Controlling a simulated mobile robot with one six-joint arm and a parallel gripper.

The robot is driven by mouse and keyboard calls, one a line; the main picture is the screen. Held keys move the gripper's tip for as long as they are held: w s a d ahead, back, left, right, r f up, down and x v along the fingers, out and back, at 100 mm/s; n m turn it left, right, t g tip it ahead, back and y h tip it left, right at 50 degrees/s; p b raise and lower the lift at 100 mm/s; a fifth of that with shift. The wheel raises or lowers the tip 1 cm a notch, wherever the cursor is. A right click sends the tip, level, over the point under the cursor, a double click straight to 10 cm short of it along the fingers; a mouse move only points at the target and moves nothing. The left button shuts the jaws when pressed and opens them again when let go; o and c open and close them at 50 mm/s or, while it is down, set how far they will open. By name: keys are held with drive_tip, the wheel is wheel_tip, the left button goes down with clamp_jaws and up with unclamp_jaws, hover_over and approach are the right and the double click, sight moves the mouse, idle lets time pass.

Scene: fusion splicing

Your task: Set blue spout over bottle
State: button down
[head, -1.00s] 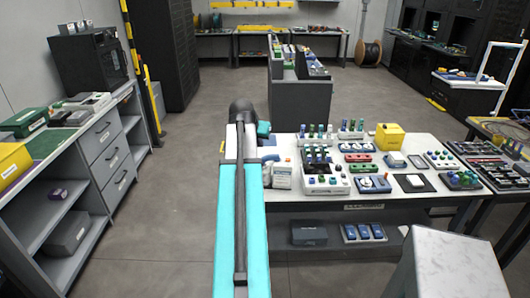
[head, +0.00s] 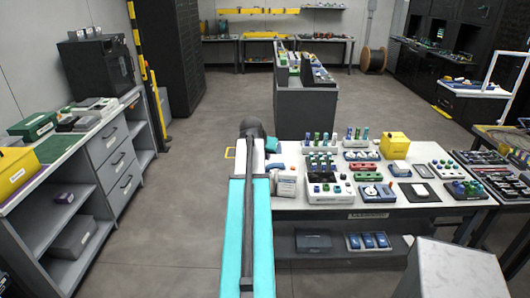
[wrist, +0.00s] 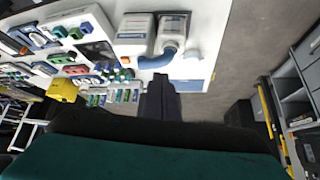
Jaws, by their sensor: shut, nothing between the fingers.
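My gripper (wrist: 160,92) shows in the wrist view as dark fingers, closed together and empty, just past the table's edge. Ahead of its tips, a curved blue spout (wrist: 152,62) lies by the top of a white bottle (wrist: 173,28) with a grey neck. I cannot tell whether the spout is seated on the bottle. In the head view a white bottle (head: 287,186) stands at the table's near left corner, right of my teal arm. My arm hides the gripper there.
The white worktable (head: 390,208) holds several splicing devices, a yellow box (head: 394,145) and racks of small coloured bottles. A grey cabinet (head: 305,108) stands behind it. A drawer bench (head: 100,160) is on the left. The floor between is clear.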

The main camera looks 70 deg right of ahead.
sight(270, 165)
drive_tip(key=shift+p+x, duration=1.6)
drive_tip(key=shift+x, duration=2.9)
drive_tip(key=shift+w, duration=0.1)
drive_tip(key=shift+w+d+f+b, duration=0.15)
drive_tip(key=shift+w+d+b, duration=0.1)
drive_tip(key=shift+b, duration=0.4)
drive_tip(key=shift+w+d+b, duration=0.3)
drive_tip(key=shift+d+b, duration=0.05)
drive_tip(key=shift+b, duration=0.35)
drive_tip(key=shift+s+a, duration=0.15)
drive_tip(key=shift+s+a, duration=0.35)
drive_tip(key=shift+s, duration=0.15)
